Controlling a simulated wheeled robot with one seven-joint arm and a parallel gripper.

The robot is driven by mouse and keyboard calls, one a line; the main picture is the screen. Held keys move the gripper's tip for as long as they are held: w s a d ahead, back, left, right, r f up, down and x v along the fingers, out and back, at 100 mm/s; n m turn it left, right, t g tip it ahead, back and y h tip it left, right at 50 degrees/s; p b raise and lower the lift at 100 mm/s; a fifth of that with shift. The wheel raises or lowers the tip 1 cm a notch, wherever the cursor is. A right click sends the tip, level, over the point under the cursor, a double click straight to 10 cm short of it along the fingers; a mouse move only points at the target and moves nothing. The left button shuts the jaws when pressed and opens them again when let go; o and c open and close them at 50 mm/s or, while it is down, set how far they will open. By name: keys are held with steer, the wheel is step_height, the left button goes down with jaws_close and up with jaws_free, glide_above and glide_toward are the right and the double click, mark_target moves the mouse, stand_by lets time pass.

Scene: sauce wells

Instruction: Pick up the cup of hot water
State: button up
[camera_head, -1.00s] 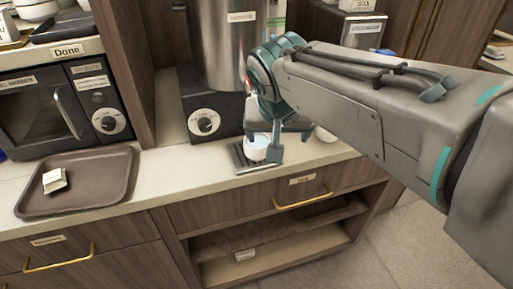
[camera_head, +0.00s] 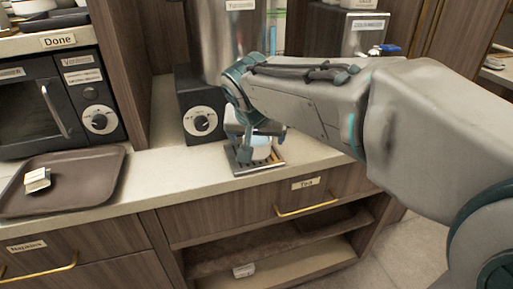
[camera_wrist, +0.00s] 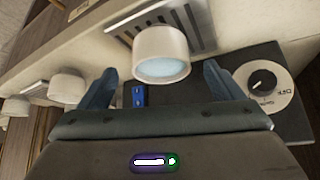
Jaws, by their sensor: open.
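The white cup (camera_head: 262,153) stands upright on a slatted drip tray (camera_head: 275,165) below the large metal dispenser, partly hidden by my gripper (camera_head: 262,141). In the wrist view the cup (camera_wrist: 161,50) holds pale blue liquid and stands at the edge of the tray (camera_wrist: 198,22). My gripper (camera_wrist: 160,68) is open. Its two fingers point toward the cup, one on each side, with gaps between them and the cup. I cannot tell how far the fingertips reach along its sides.
The dispenser base with a dial (camera_head: 201,122) stands behind the tray. Other white cups (camera_wrist: 67,86) are on the counter, in the wrist view. A brown tray (camera_head: 80,185) lies on the left by a microwave (camera_head: 40,110). A drawer (camera_head: 305,195) is below the counter edge.

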mark_target(257, 142)
steer(key=b+x, duration=0.1)
steer(key=x, duration=0.3)
steer(key=shift+w+f, duration=0.2)
steer(key=shift+f, duration=0.2)
steer(key=c, duration=1.2)
steer(key=shift+s+r, duration=0.1)
steer(key=shift+r, duration=0.05)
